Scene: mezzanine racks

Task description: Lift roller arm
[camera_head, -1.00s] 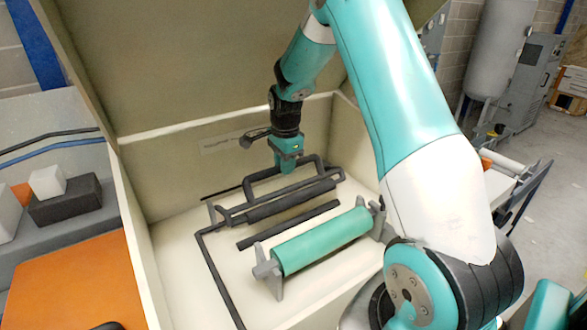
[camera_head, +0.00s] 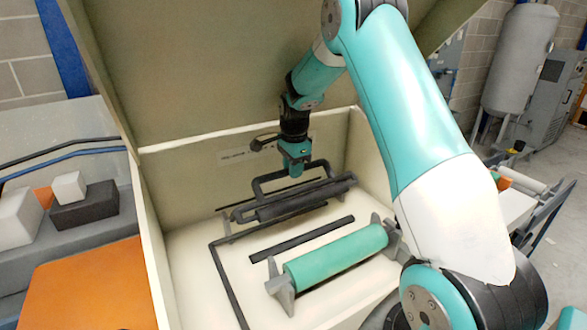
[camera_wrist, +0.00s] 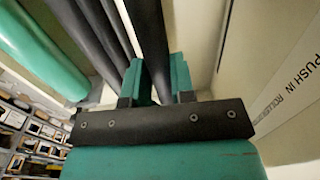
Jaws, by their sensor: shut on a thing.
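The roller arm (camera_head: 292,202) is a dark grey frame with a roller inside the open box. My gripper (camera_head: 293,170) is above its back bar and shut on it. In the wrist view the teal fingers (camera_wrist: 157,82) close on either side of a dark bar. The arm sits tilted, its right end higher in the picture. I cannot tell whether every part of it is clear of its supports. A teal roller (camera_head: 337,255) on grey brackets lies in front of it.
The cream box (camera_head: 155,262) has walls around and a raised lid (camera_head: 200,65) behind. A dark bar (camera_head: 302,238) lies on its floor. Left are an orange panel (camera_head: 85,285), a black block (camera_head: 85,207) and white blocks. A label (camera_wrist: 285,95) is on the back wall.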

